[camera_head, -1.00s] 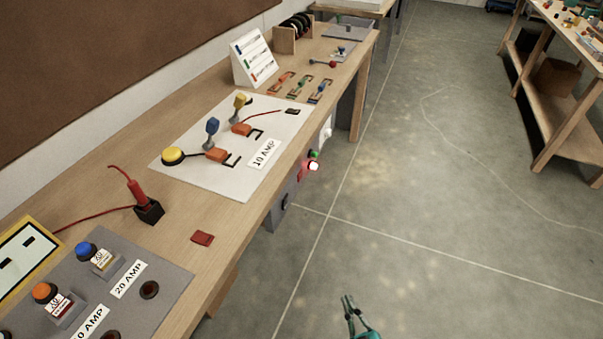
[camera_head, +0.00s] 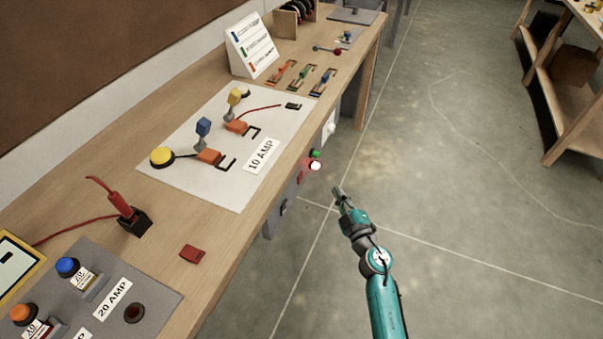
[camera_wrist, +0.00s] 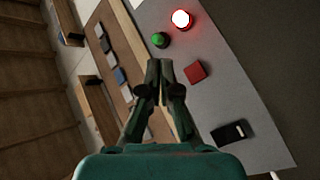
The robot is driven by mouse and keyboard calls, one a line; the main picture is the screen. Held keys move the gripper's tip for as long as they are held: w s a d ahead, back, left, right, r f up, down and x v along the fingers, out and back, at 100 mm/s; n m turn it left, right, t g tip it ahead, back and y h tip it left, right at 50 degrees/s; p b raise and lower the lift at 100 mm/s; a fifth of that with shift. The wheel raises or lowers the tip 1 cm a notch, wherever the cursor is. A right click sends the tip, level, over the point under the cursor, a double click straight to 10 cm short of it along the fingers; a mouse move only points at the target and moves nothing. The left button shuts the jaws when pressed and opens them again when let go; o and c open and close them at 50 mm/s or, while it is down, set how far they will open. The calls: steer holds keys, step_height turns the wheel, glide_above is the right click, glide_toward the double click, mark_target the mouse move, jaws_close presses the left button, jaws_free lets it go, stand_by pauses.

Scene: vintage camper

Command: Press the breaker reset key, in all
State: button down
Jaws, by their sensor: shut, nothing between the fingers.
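A grey panel on the bench's front side carries a red square key (camera_wrist: 195,72), which also shows small in the head view (camera_head: 300,177). No label reading "breaker reset" is legible. On the panel sit a green button (camera_wrist: 158,39), a glowing red lamp (camera_wrist: 181,19) and a black rocker switch (camera_wrist: 232,132). My gripper (camera_head: 338,191) is shut and empty, in the air to the right of the panel, apart from it. In the wrist view its fingertips (camera_wrist: 160,68) appear just left of the red key and below the green button.
The wooden bench (camera_head: 225,240) runs along the left, with a white 10 AMP board (camera_head: 235,190), a grey 20 AMP board (camera_head: 160,300) and a loose red block (camera_head: 192,254) on top. Another bench (camera_head: 560,110) stands at the right. The floor (camera_head: 450,200) between is clear.

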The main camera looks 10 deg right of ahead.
mark_target(301, 178)
steer(key=shift+w+d+r, duration=0.1)
steer(key=shift+w, duration=0.15)
steer(key=w+a, duration=0.5)
steer(key=a, duration=0.2)
stand_by(0.6)
steer(key=shift+w+a, duration=0.15)
steer(key=shift+a, duration=0.05)
stand_by(1.2)
steer(key=shift+w+a, duration=0.2)
steer(key=shift+a, duration=0.05)
steer(key=shift+w+a, duration=0.2)
steer(key=shift+a, duration=0.1)
stand_by(0.8)
steer(key=shift+s+d, duration=0.5)
steer(key=shift+d, duration=0.15)
